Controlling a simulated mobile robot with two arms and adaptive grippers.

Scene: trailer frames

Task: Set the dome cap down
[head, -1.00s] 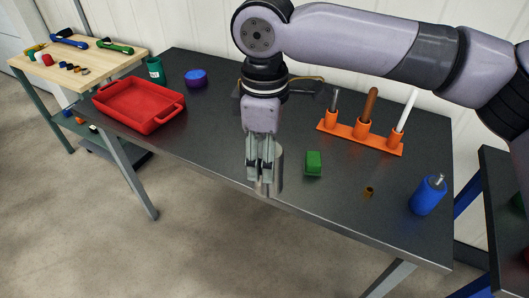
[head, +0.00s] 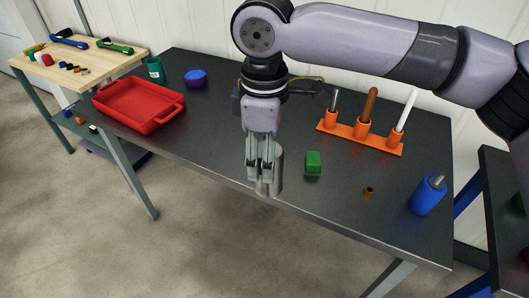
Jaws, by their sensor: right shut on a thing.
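My right gripper (head: 261,178) points down near the front edge of the dark table (head: 215,145). It is shut on a shiny metallic cylinder-like piece (head: 278,172), which I take to be the dome cap. The fingers hide much of its left side. The piece is at or just above the table surface; I cannot tell whether it touches. My left gripper is not in view.
A green block (head: 313,163) and a small brown ring (head: 368,192) lie to the right. A blue bottle (head: 428,196) stands near the right end. An orange rack (head: 345,131) holds upright tools. A red tray (head: 140,104), green cup (head: 155,70) and blue-purple round piece (head: 196,78) are left.

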